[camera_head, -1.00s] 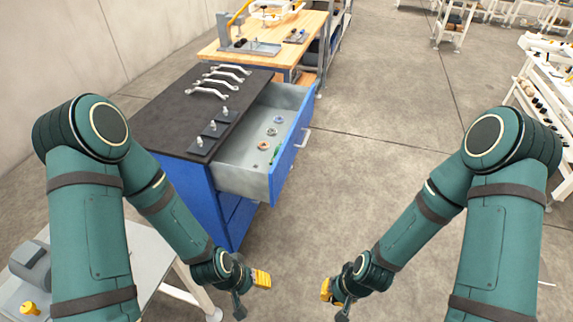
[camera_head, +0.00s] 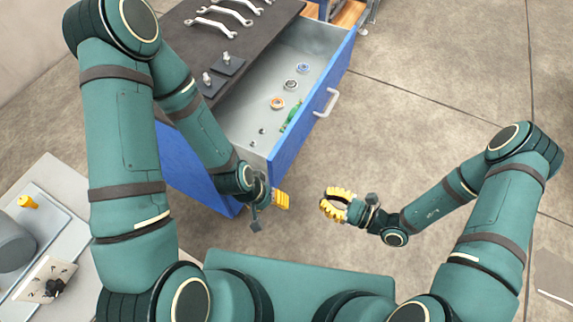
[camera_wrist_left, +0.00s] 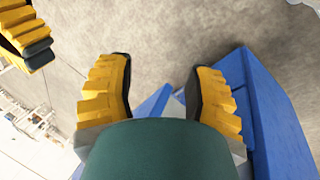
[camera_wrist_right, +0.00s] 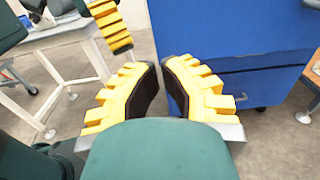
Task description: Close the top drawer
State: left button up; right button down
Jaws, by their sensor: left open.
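The top drawer (camera_head: 318,95) of the blue cabinet (camera_head: 185,165) stands pulled out, with its blue front and pale handle (camera_head: 325,102) facing right. My left gripper (camera_head: 283,200) is open and empty by the near end of the drawer front. The left wrist view shows its spread fingers (camera_wrist_left: 160,75) with blue panels between and beside them; contact cannot be told. My right gripper (camera_head: 328,203) is to the right of the left one, over the floor and apart from the drawer. Its fingertips lie close together in the right wrist view (camera_wrist_right: 161,63), with nothing seen between them.
The drawer holds several small rings and a green item (camera_head: 291,116). Wrenches (camera_head: 225,28) and bolts on plates lie on the dark cabinet top (camera_head: 185,45). A pale table (camera_head: 75,180) stands at the left. Floor right of the drawer is clear.

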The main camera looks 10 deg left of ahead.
aim_at(276, 176)
jog(key=b+x, duration=0.1)
jog(key=x, duration=1.3)
jog(key=shift+s+b, duration=0.1)
jog(key=shift+b, duration=0.2)
pick_arm(q)
jog(key=shift+f, duration=0.8)
jog(key=shift+a, duration=0.25)
pick_arm(e)
jog(key=shift+a, duration=0.15)
